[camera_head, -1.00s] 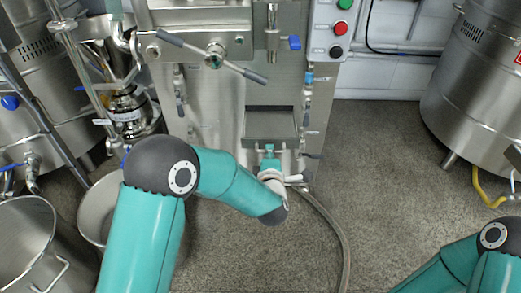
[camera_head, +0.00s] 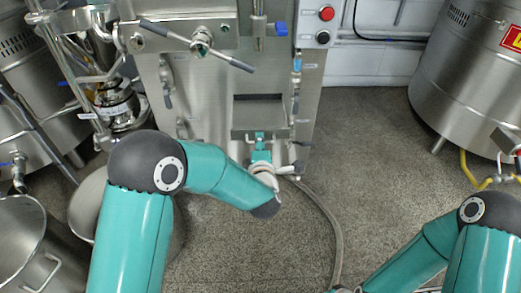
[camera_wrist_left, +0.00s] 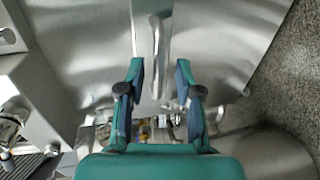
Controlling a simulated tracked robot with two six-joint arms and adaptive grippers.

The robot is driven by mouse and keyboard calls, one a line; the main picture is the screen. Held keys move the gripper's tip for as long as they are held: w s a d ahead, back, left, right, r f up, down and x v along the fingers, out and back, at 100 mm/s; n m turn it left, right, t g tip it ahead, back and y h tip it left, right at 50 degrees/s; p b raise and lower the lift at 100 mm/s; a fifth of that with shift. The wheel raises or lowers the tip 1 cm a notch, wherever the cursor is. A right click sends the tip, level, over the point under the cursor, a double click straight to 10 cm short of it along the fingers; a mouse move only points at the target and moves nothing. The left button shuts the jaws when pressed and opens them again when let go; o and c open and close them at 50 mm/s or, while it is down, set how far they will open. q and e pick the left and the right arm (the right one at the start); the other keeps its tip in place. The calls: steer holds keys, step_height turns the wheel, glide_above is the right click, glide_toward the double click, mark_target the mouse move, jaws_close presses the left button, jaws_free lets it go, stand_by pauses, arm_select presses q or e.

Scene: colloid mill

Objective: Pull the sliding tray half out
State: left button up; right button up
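The sliding tray (camera_head: 258,115) is a grey metal tray in a rectangular opening low in the front of the steel machine. How far out it sits is hard to tell. My left gripper (camera_head: 260,141) is just in front of the tray's front edge in the head view. In the left wrist view, the left gripper (camera_wrist_left: 158,68) has its fingers apart, one on each side of a shiny metal bar handle (camera_wrist_left: 157,45). I see gaps between the fingers and the bar.
The machine has a red button (camera_head: 326,13) and a long lever (camera_head: 200,42) above. A hose (camera_head: 325,215) runs along the floor below the gripper. Steel pots (camera_head: 25,240) stand at the lower left and a large drum (camera_head: 465,80) at the right.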

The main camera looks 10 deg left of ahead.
arm_select(q)
steer(key=v, duration=1.2)
steer(key=a+f+n+g+y+p, duration=0.1)
steer(key=a+f+g+y+p, duration=0.15)
steer(key=a+f, duration=0.8)
steer(key=s+a+f+m+g+h, duration=0.3)
steer(key=s+a+f+g, duration=0.1)
steer(key=f, duration=0.5)
steer(key=s+d+f+m+g+h, duration=0.3)
steer(key=s+d+f+m+g, duration=0.15)
steer(key=s+m, duration=0.4)
steer(key=s+d+f+m+g+h, duration=0.3)
steer(key=s+d+m+g+h, duration=0.15)
steer(key=s+m, duration=0.35)
step_height(320, 180, up, 38)
steer(key=s+y+p, duration=0.1)
steer(key=p, duration=3.7)
steer(key=shift+t, duration=0.35)
